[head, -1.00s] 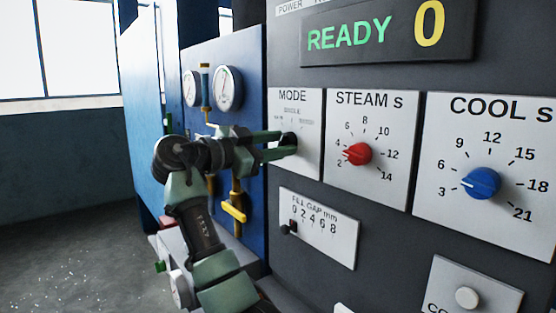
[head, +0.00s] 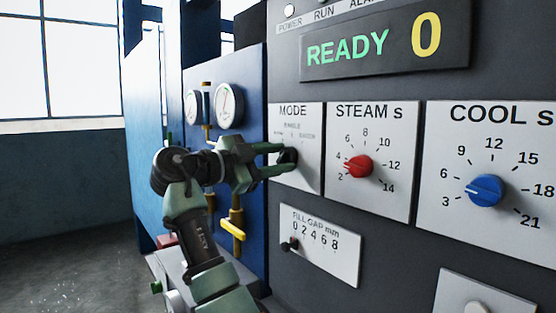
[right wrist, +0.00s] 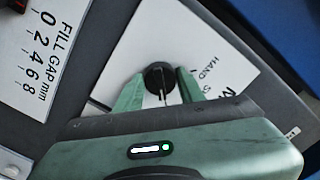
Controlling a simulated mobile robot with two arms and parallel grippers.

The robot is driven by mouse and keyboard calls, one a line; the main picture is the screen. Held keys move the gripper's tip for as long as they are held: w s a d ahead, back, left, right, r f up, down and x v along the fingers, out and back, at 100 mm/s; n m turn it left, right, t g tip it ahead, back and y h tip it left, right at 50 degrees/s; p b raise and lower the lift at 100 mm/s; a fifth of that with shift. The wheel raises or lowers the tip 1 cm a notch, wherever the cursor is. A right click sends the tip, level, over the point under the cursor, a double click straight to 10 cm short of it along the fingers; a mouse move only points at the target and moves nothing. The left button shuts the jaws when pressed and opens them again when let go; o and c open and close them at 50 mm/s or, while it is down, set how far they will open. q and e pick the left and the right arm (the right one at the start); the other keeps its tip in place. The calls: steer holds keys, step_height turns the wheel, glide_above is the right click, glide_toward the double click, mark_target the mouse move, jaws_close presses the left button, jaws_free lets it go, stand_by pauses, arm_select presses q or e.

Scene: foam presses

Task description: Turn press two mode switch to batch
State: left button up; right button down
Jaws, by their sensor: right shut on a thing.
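The black mode switch (head: 289,160) is a round knob on the white MODE plate (head: 305,180), left of the steam dial. My right gripper (head: 280,159) reaches it from the left, with one finger above and one below. In the right wrist view the knob (right wrist: 159,77) sits between the two green fingertips of the right gripper (right wrist: 158,86), which are shut on it. A pale pointer line shows on the knob. Part of the plate's lettering is hidden by the gripper, and I cannot tell which mode is selected. My left gripper is not in view.
The red STEAM knob (head: 359,166) and blue COOL knob (head: 485,190) are to the right. The FILL GAP slider (head: 290,244) is below. Gauges (head: 229,104) and a yellow valve handle (head: 232,229) are on the blue panel at left. The display (head: 384,46) reads READY 0.

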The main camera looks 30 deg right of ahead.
steer(key=c, duration=0.9)
jaws_free()
steer(key=a, duration=0.2)
steer(key=a+b, duration=0.1)
steer(key=a, duration=0.4)
steer(key=shift+s+a, duration=0.3)
steer(key=shift+a, duration=0.05)
